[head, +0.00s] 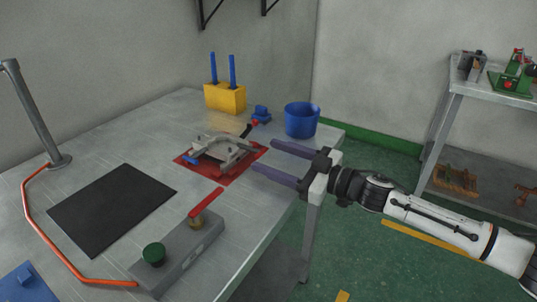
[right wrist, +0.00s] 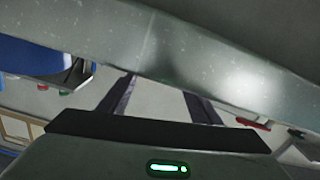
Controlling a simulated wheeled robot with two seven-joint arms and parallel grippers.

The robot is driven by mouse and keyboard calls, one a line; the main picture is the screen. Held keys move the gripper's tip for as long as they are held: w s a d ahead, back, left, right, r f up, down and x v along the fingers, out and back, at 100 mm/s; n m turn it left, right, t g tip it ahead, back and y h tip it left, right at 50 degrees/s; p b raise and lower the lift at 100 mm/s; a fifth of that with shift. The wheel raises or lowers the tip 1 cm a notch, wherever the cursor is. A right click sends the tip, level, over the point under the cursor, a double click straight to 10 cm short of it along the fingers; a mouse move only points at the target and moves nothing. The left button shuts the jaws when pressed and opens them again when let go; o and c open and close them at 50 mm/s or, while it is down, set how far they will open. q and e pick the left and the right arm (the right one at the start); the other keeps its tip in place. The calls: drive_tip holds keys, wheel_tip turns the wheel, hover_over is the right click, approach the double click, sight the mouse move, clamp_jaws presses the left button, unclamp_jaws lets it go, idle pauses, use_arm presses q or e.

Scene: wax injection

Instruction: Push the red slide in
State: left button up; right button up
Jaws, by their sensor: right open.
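A gap seems to remain between fingertips and plate. In the right wrist view the open fingers (right wrist: 158,90) have nothing between them. My left gripper is out of view.
A blue bucket (head: 302,120) stands just behind my right gripper. A yellow block (head: 225,97) with blue rods stands further back. A grey box (head: 180,255) with a green button and red lever lies in front. A black mat (head: 112,208) is at left.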

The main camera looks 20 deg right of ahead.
drive_tip(key=shift+w+a, duration=0.45)
drive_tip(key=shift+w, duration=0.05)
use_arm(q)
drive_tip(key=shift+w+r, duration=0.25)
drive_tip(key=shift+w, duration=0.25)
use_arm(e)
drive_tip(key=shift+w, duration=0.1)
